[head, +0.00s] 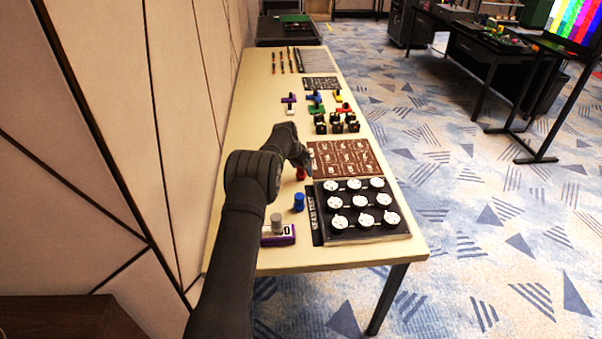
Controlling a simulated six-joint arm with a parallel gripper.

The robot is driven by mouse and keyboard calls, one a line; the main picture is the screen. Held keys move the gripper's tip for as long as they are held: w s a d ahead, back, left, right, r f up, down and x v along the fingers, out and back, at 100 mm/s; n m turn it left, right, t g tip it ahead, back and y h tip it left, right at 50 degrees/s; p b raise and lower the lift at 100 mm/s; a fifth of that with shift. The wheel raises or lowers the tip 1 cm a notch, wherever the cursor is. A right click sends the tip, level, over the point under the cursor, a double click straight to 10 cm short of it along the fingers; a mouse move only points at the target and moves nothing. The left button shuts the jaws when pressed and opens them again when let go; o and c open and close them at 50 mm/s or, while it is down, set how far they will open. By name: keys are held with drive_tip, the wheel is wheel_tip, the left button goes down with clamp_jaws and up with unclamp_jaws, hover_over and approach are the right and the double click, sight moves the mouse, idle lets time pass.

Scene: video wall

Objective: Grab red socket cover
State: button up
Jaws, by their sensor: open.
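A small red piece (301,174), which looks like the red socket cover, stands on the table just left of the brown board. My gripper (304,164) is directly above and close to it, pointing down. The dark fingers are small in this view and partly hide the red piece's top; I cannot tell whether they touch it. The gripper is open. A blue piece of similar size (298,202) stands nearer, beside the black panel.
A black panel with several round white sockets (335,233) lies at the table's near end. A purple block with a grey knob (279,236) is left of it. The brown board (345,158) and coloured blocks (316,108) lie farther back. A wall (150,120) runs along the left.

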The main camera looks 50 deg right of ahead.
drive_tip(key=c, duration=1.1)
drive_tip(key=shift+o, duration=0.2)
drive_tip(key=shift+r, duration=0.1)
